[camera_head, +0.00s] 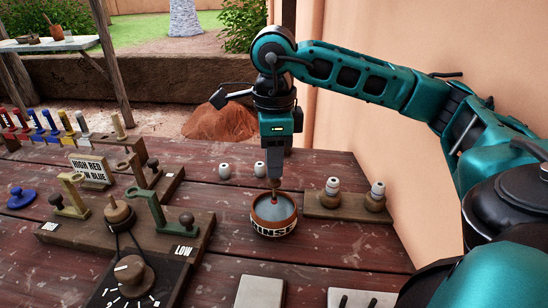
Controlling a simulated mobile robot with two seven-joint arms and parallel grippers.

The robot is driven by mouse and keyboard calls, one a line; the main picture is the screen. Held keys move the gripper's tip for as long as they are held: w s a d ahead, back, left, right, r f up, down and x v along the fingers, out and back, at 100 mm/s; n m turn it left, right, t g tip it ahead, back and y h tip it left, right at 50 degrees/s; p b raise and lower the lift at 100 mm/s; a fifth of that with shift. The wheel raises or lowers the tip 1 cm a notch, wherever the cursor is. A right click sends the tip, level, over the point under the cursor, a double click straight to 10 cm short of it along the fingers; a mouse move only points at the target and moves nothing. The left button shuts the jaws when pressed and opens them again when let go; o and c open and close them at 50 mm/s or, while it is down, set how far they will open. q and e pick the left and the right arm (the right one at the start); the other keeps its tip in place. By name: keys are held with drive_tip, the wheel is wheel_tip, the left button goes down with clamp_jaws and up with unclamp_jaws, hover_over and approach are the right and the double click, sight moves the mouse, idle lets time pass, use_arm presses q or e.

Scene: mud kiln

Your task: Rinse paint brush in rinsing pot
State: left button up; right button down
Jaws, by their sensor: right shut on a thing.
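The rinsing pot (273,228) is a round brown pot with a white band of dark letters, holding greyish liquid, and stands on the table in the middle of the camera_head view. My right gripper (274,168) points straight down above it and is shut on the paint brush (273,184). Only a short brown part and a reddish lower end of the brush show below the fingers. The brush is upright over the middle of the pot, with its lower end inside the rim; how deep it sits is hard to tell. My left gripper is not in view.
Right of the pot, a wooden board (342,208) carries two small stacked knobs. Two white beads (224,170) lie behind left. A wooden rig with a dial (131,273) and a sign (91,170) fill the left. Pale blocks (261,291) lie in front.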

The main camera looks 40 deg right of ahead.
sight(274, 182)
drive_tip(key=shift+f+b, duration=1.15)
drive_tip(key=shift+f, duration=0.35)
